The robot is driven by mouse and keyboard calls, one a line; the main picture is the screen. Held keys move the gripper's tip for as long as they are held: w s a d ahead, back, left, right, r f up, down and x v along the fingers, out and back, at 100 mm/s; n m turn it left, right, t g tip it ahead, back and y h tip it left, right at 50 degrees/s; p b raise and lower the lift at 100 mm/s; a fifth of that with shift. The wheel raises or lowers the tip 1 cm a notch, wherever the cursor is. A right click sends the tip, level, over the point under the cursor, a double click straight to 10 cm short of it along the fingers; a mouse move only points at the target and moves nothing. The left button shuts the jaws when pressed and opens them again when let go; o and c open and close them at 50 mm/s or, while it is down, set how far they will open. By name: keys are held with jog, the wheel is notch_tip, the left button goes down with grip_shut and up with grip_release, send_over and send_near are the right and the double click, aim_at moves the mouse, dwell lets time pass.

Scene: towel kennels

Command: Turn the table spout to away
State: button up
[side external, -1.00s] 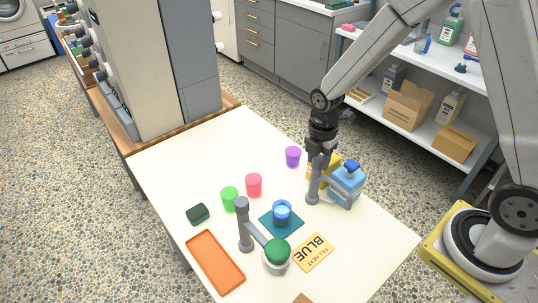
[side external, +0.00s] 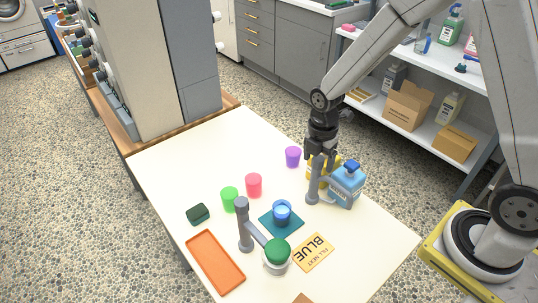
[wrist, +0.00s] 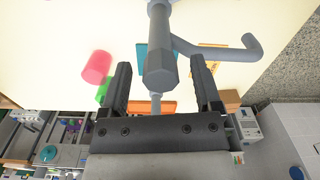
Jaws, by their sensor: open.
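The table spout is a grey upright post (side external: 313,188) with a thin curved side tube. In the wrist view the post (wrist: 158,50) stands in the middle, and its tube (wrist: 215,50) runs right and ends in an upturned hook. My gripper (side external: 318,157) points down over the top of the post in the side view. In the wrist view my gripper (wrist: 160,80) is open, with one finger on each side of the post's top. Neither finger clearly touches it. In the side view the tube is hard to see against the blue bottle (side external: 346,187).
A yellow container (side external: 326,168) stands close behind the post. Purple (side external: 293,156), pink (side external: 254,185) and green (side external: 229,199) cups stand leftward. Another grey post (side external: 242,225) reaches toward a green-topped container (side external: 277,252).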

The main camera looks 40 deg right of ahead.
jog(key=shift+r, duration=0.1)
jog(key=shift+r, duration=3.85)
jog(key=s+m+t, duration=0.1)
jog(key=s+m, duration=0.3)
jog(key=m, duration=0.6)
jog(key=s+d+m+t, duration=0.1)
jog(key=s+m, duration=0.4)
jog(key=m, duration=0.5)
jog(key=shift+s+d+f+t, duration=0.2)
jog(key=shift+s+f+t, duration=0.05)
jog(key=shift+f+t, duration=0.2)
